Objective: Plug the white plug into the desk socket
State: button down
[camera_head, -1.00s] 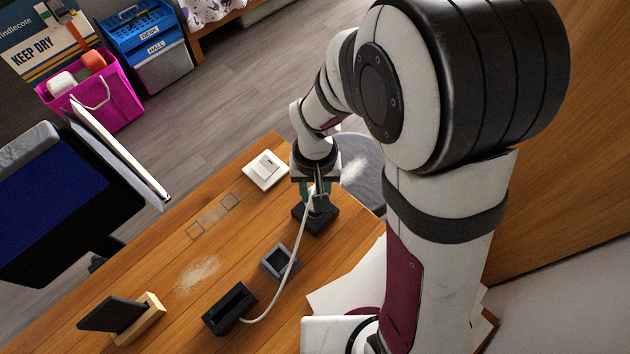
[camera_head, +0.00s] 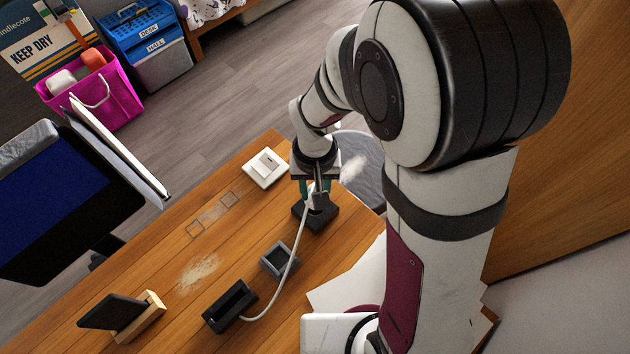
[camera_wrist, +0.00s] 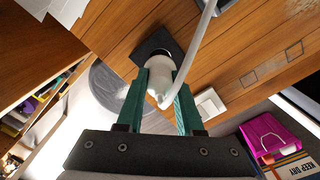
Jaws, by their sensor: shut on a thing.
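My gripper (camera_head: 318,194) is shut on the white plug (camera_wrist: 160,72), with one teal finger on each side of it. The plug's front end points at the round opening of the black desk socket (camera_head: 327,217), which also shows in the wrist view (camera_wrist: 146,47). The plug's front meets or overlaps the opening in the wrist view; I cannot tell how deep it sits. The white cable (camera_head: 297,250) runs from the plug across the desk to a black open box (camera_head: 229,306). My fingers partly hide the plug in the head view.
The wooden desk (camera_head: 165,262) also carries a grey square holder (camera_head: 279,260), a white switch plate (camera_head: 265,167) and a dark phone on a wooden stand (camera_head: 147,317). A monitor (camera_head: 60,200) stands at the left. The socket sits near the desk's far right edge.

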aim_at(315, 189)
jog(key=shift+f, duration=2)
jog(key=shift+c, duration=2.3)
grip_release()
notch_tip(315, 189, up, 16)
jog(key=shift+f, duration=0.15)
jog(key=s+d+r+m+y, duration=0.1)
jog(key=s+d+m, duration=0.1)
jog(key=s, duration=0.6)
jog(key=s+d+m, duration=0.3)
jog(key=s+d, duration=0.1)
jog(key=s, duration=0.3)
jog(key=shift+s+r+m+y, duration=0.3)
jog(key=shift+s+r+y, duration=0.05)
jog(key=shift+s+y, duration=0.05)
